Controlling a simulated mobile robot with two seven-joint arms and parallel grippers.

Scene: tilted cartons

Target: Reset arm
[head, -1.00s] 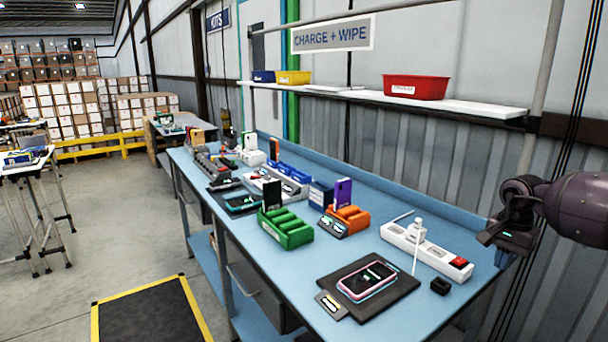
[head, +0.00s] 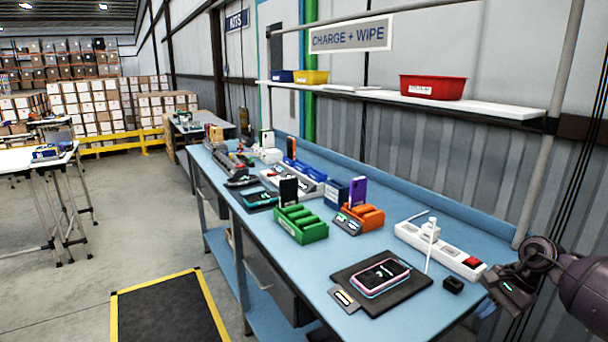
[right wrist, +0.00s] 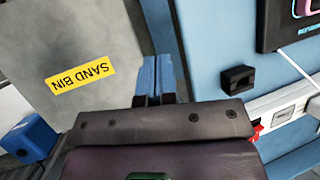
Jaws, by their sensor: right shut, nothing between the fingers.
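My right gripper (head: 508,290) is at the right edge of the head view, beside the right end of the blue workbench (head: 345,250). In the right wrist view its two blue fingers (right wrist: 156,78) are together, with nothing between them. The fingertips point past the bench edge, near a grey surface with a yellow SAND BIN label (right wrist: 80,77). My left gripper is not in view.
Near the gripper are a white power strip (head: 440,250), a small black block (head: 453,285) and a phone (head: 381,277) on a dark pad. Green (head: 300,224) and orange (head: 366,216) holders stand farther back.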

